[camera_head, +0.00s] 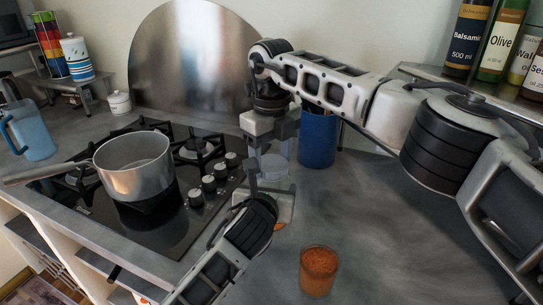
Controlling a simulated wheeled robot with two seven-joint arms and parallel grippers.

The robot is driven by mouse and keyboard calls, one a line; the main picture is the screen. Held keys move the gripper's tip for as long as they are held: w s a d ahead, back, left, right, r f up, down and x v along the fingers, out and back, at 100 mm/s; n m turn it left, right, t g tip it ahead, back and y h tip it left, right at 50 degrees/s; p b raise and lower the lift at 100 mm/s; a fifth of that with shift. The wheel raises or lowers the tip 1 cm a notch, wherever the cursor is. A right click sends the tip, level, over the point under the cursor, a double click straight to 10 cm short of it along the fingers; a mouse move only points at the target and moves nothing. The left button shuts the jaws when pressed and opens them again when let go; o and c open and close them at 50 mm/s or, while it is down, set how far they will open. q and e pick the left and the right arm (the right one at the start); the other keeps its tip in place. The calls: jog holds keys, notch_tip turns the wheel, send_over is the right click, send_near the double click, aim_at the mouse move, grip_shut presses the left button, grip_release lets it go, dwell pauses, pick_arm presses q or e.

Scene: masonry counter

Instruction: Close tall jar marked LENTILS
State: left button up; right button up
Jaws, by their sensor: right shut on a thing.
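A clear glass jar (275,170) stands on the counter right of the stove, largely hidden by my two grippers. No LENTILS label is readable on it. My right gripper (268,138) comes down from above, over the jar's top. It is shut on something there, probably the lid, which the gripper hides. My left gripper (268,188) is low at the jar's front; whether its fingers touch or hold the jar cannot be told.
A blue canister (318,140) stands just behind the jar. A glass of orange-red grains (318,271) stands in front. A steel pot (135,168) sits on the black stove (165,230). Bottles (500,45) line a right shelf. The counter right of the jar is clear.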

jog(key=m, duration=0.9)
jog(key=o, duration=1.1)
jog(key=shift+r, duration=2.25)
jog(key=shift+c, duration=0.3)
jog(key=n, duration=0.2)
jog(key=r+n, duration=0.1)
jog(key=n, duration=0.4)
jog(key=shift+r, duration=0.35)
jog(key=n, duration=0.2)
jog(key=r+n, duration=0.1)
jog(key=n, duration=0.4)
jog(key=shift+r, duration=0.4)
